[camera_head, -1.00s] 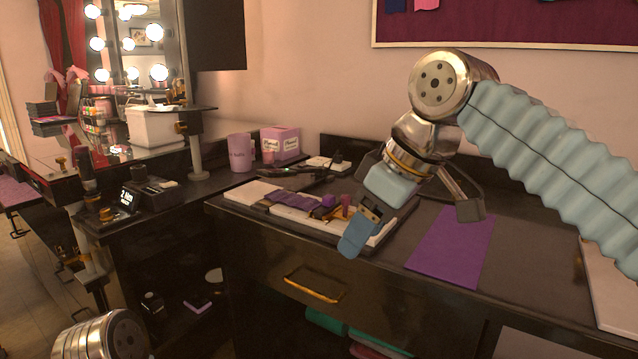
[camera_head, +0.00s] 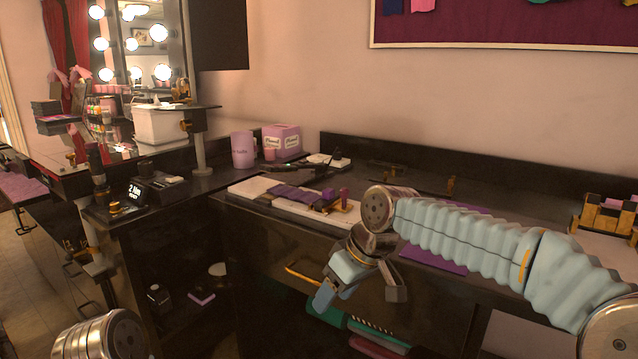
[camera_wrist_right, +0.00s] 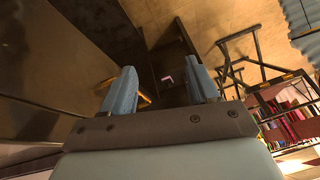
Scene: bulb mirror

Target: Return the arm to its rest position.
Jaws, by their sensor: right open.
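My right arm (camera_head: 470,228) reaches in from the right, its pale blue ribbed sleeve low over the counter. My right gripper (camera_head: 358,292) points down in front of the counter's front face, near the gold drawer handle (camera_head: 305,274). In the right wrist view the right gripper (camera_wrist_right: 161,88) has its two blue fingers apart with nothing between them. A metal joint of my left arm (camera_head: 92,338) shows at the bottom left; the left gripper is out of view.
The black counter carries a white tray (camera_head: 248,186) with purple items and a purple mat (camera_head: 432,258), partly hidden by my arm. A lit mirror (camera_head: 145,60) is at left. A green item (camera_head: 325,308) sits below the drawer.

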